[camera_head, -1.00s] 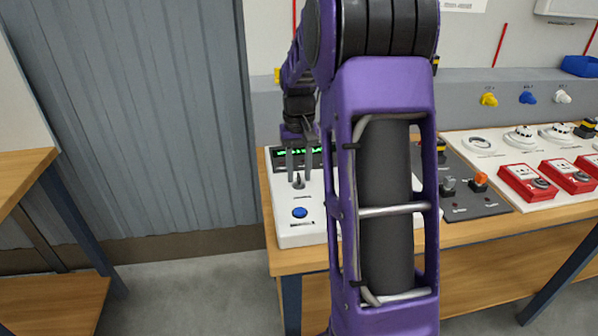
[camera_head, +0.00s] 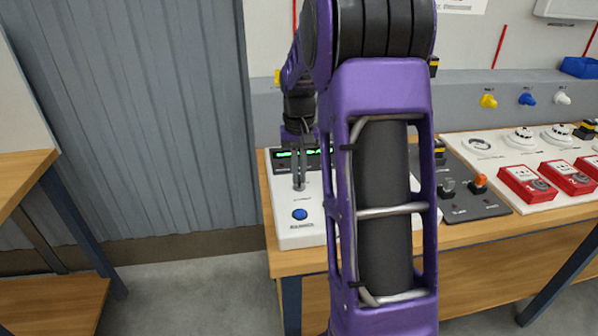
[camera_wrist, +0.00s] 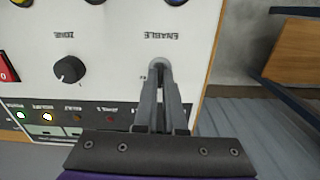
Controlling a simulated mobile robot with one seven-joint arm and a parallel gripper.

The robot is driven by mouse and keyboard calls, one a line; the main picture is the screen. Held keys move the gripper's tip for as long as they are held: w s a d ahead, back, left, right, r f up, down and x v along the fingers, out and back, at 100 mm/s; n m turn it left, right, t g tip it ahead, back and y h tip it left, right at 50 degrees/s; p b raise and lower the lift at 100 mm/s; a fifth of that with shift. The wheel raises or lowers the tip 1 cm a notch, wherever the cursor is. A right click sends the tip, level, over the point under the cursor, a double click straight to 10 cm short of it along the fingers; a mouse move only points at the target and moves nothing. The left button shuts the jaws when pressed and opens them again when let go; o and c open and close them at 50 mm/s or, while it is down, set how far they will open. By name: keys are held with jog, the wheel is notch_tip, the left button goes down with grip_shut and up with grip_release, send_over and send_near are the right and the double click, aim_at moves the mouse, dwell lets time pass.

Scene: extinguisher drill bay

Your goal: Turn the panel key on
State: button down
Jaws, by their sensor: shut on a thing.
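The white control panel (camera_head: 283,229) sits at the left end of the workbench, with a dark display strip of green characters at its back. The panel key sits above the blue round button (camera_head: 300,214), at the spot labelled ENABLE in the wrist view, and is mostly hidden by the fingers. My gripper (camera_head: 299,187) points down over it and is shut on the key; in the wrist view my gripper (camera_wrist: 159,72) has both fingertips together at the ENABLE keyhole. Which way the key is turned cannot be seen.
In the wrist view a black ZONE knob (camera_wrist: 69,69) and lit indicators (camera_wrist: 47,117) are close by. My arm hides the panel's right part. A dark switch plate (camera_head: 470,206) and red call points (camera_head: 527,184) lie further right. Bare floor is left of the bench.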

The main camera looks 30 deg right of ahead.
jog(key=m+p, duration=0.2)
jog(key=m, duration=0.3)
jog(key=shift+r+m+p, duration=0.15)
jog(key=shift+m+p, duration=0.15)
jog(key=m+p, duration=0.2)
jog(key=m, duration=0.3)
jog(key=shift+m, duration=0.4)
jog(key=c, duration=1)
grip_release()
notch_tip(320, 180, up, 17)
jog(key=p, duration=0.2)
